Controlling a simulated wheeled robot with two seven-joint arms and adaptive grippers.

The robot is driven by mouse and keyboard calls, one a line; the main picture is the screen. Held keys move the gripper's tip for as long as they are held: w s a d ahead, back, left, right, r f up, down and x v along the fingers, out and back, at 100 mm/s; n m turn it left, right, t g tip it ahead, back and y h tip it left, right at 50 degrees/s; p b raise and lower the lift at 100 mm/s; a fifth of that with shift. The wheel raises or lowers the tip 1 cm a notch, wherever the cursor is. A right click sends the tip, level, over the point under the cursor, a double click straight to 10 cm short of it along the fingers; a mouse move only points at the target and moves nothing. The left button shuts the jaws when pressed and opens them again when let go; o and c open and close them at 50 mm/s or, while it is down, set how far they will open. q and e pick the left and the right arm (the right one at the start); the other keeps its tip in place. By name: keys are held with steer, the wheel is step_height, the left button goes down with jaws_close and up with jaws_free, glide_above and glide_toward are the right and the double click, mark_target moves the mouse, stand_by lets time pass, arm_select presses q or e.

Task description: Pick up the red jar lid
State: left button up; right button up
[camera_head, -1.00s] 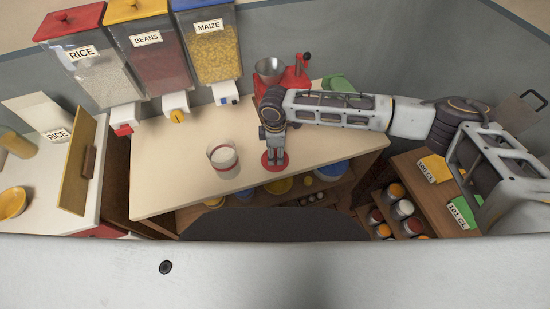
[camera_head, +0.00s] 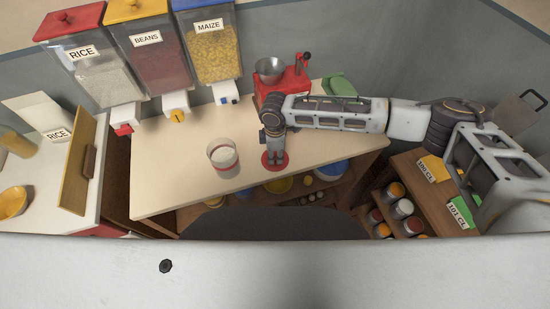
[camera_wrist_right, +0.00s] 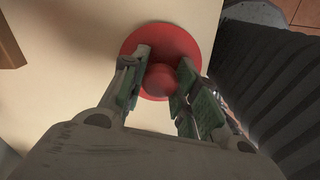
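The red jar lid (camera_head: 283,161) lies on the cream counter (camera_head: 170,185), near its front edge, to the right of the jar. In the right wrist view the lid (camera_wrist_right: 188,38) is a round red disc with a raised knob (camera_wrist_right: 160,79). My right gripper (camera_head: 273,158) points down over the lid. In the right wrist view its fingers (camera_wrist_right: 162,82) stand apart on either side of the knob, with a small gap showing. A clear jar (camera_head: 223,158) with pale contents stands open to the left. My left gripper is not in view.
A red machine with a metal bowl (camera_head: 271,70) and a green item (camera_head: 340,86) stand behind my right arm. Dispensers of rice, beans and maize (camera_head: 213,50) hang at the back left. Shelves with jars (camera_head: 403,208) are at the right.

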mark_target(275, 154)
steer(key=shift+c, duration=1.1)
step_height(275, 154, up, 9)
steer(key=shift+r, duration=0.5)
steer(key=shift+s, duration=0.15)
